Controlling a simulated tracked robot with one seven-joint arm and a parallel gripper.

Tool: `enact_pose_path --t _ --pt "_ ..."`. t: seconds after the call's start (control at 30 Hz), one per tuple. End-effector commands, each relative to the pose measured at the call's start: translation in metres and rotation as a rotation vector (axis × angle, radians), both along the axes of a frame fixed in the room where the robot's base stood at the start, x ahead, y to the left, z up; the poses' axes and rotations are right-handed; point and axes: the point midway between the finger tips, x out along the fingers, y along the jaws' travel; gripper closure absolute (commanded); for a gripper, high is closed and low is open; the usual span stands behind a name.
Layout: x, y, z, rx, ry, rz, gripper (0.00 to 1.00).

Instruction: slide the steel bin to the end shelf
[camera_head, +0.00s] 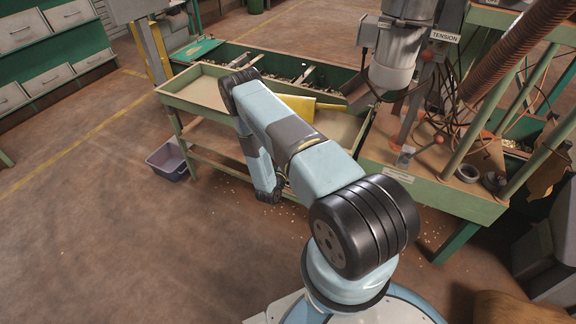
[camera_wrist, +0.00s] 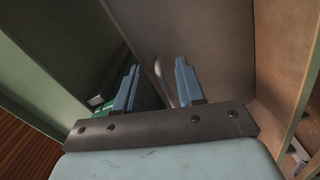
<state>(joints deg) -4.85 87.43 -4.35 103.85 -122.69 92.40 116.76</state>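In the wrist view, my gripper (camera_wrist: 160,85) has its two pale blue fingers apart, with a visible gap between them. A smooth grey-brown metal panel (camera_wrist: 205,35) fills the view beyond them; it may be a wall of the steel bin, but I cannot be sure. A small pale curved highlight lies on it between the fingers. I cannot tell whether the fingers touch it. In the head view, my arm reaches down in front of the green bench (camera_head: 190,98), and my gripper is hidden there. I cannot pick out the steel bin or the end shelf with certainty.
A lavender-grey tub (camera_head: 168,160) stands on the floor left of the bench. A yellow scoop-like piece (camera_head: 300,106) lies on the bench top. A machine with hoses (camera_head: 395,60) and its green stand are on the right. The floor at the left is open.

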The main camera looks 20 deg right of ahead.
Motion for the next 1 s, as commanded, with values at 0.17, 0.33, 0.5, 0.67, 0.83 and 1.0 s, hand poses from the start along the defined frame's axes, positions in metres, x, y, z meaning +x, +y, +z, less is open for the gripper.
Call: enact_pose_path --t 0.17,0.33,0.5,0.67,0.83,1.0 --pt "0.0006 -0.0004 0.0000 0.000 0.000 0.000 0.61" --pt "0.0005 -0.0001 0.0000 0.000 0.000 0.000 0.67" --pt "0.0004 0.0002 -0.0001 0.000 0.000 0.001 0.83" --pt "0.0005 0.0004 0.0000 0.000 0.000 0.001 0.99" --pt "0.0005 0.0006 0.0001 0.000 0.000 0.001 1.00" --pt "0.0007 0.0009 0.0003 0.000 -0.001 0.002 1.00"
